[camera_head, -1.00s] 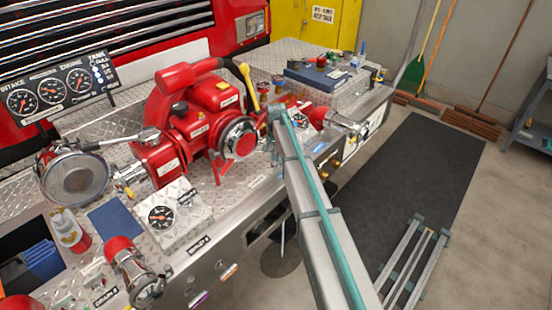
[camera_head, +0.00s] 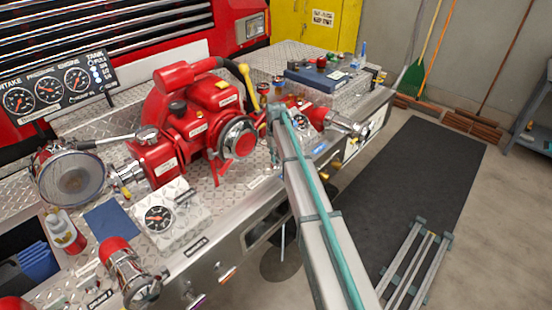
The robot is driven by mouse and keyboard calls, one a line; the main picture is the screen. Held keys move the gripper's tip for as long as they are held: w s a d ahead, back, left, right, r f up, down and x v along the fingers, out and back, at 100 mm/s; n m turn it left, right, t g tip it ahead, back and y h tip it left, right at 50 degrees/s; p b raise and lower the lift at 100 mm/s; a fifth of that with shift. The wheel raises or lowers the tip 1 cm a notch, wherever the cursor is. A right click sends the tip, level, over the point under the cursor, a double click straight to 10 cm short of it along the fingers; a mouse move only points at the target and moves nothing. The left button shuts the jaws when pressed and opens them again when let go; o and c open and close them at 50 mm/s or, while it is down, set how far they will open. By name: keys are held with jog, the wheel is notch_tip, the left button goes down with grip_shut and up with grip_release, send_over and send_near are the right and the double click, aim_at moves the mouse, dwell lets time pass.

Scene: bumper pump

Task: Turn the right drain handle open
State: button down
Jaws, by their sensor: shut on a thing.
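My arm link (camera_head: 312,210), a long pale beam with a teal line, reaches up from the bottom over the bumper edge. Its far end is beside the red pump (camera_head: 200,125). My gripper does not show; the arm may hide it. Part of the front face behind my arm is hidden.
A red-capped outlet (camera_head: 125,265) and a gauge box (camera_head: 162,218) stand left on the bumper. A metal outlet (camera_head: 345,125) juts out at the right. A dark mat (camera_head: 410,190) lies on the floor, with metal bars (camera_head: 415,265) at its near end.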

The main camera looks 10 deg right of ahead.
jog(key=shift+n, duration=1.7)
jog(key=c, duration=1.2)
grip_release()
jog(key=shift+r, duration=0.15)
notch_tip(320, 180, up, 12)
